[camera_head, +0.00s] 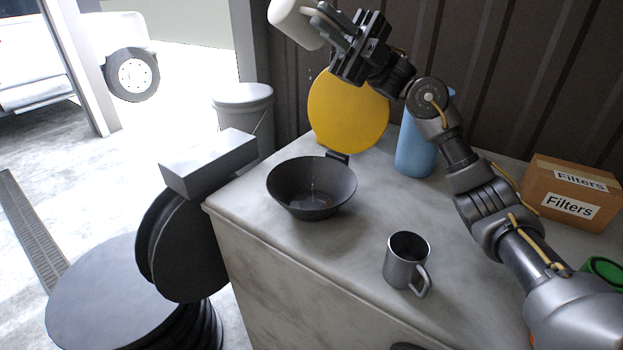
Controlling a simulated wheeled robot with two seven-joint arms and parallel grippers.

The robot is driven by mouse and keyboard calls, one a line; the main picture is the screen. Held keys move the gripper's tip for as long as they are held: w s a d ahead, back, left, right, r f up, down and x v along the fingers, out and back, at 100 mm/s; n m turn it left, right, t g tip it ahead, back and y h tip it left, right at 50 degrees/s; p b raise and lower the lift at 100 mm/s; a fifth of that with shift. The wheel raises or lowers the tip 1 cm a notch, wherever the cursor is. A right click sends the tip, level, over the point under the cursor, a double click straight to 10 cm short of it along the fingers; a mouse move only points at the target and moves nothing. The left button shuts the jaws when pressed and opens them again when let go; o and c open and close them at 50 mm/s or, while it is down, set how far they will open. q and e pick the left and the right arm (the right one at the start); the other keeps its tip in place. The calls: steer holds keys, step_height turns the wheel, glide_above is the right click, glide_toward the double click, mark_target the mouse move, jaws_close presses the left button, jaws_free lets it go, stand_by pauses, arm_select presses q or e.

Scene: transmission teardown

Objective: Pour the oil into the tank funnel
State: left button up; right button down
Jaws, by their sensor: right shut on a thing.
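My right gripper (325,25) is at the top of the head view, shut on a white container (293,22). The container is tilted and held high above the counter, partly cut off by the top edge. A dark, wide funnel-like bowl (285,187) stands on the counter below it. Small light specks, perhaps drops, show in the air under the container. A thin pale streak shows inside the bowl; whether it is oil I cannot tell. My left gripper is not in view.
The pale counter (330,265) carries a metal mug (400,268), a blue bottle (413,150), a yellow disc (345,112) standing behind the bowl, and a cardboard Filters box (545,185). A green round item (606,268) is at the right edge. The counter between bowl and mug is clear.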

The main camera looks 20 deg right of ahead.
steer(key=f+h, duration=0.1)
steer(key=f, duration=0.2)
steer(key=a+f+t+h, duration=0.1)
steer(key=shift+s+f+h, duration=0.25)
steer(key=shift+h, duration=0.05)
steer(key=shift+w+a, duration=0.1)
stand_by(0.4)
steer(key=shift+f, duration=0.1)
